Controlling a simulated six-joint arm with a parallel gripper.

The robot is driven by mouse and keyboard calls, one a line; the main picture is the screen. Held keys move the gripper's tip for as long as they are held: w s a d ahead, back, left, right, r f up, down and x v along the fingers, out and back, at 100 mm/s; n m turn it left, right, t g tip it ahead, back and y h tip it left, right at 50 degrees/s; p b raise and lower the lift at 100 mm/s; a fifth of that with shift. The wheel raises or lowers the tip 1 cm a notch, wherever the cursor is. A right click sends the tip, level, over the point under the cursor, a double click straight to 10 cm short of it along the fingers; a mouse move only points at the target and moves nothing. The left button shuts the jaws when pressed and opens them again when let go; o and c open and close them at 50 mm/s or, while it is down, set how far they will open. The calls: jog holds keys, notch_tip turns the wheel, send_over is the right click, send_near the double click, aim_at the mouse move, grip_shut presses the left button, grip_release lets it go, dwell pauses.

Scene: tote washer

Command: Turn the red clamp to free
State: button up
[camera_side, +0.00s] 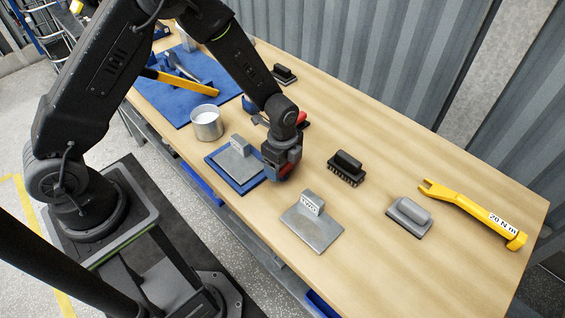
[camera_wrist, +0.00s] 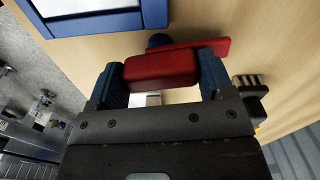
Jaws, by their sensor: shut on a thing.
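The red clamp (camera_wrist: 160,70) is a thick red block with a thinner red bar that runs past the right finger in the wrist view. A round blue piece (camera_wrist: 158,41) shows just behind it. My gripper (camera_wrist: 162,80) is shut on the clamp's block, with one blue finger pad on each side. In the side view my gripper (camera_side: 279,172) is low at the table, by the right corner of a blue frame (camera_side: 247,188) around a grey plate. There the clamp is mostly hidden by my gripper, and its angle cannot be told.
A loose grey plate with a labelled handle (camera_side: 312,225) lies in front. A black brush (camera_side: 346,166), a grey handled block (camera_side: 409,214) and a yellow wrench (camera_side: 470,212) marked 20 N m lie to the right. A metal cup (camera_side: 207,124) and a blue mat (camera_side: 170,100) are to the left.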

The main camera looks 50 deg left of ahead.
jog(key=shift+m, duration=0.6)
jog(key=o, duration=1.3)
notch_tip(320, 180, up, 14)
jog(key=shift+f, duration=0.1)
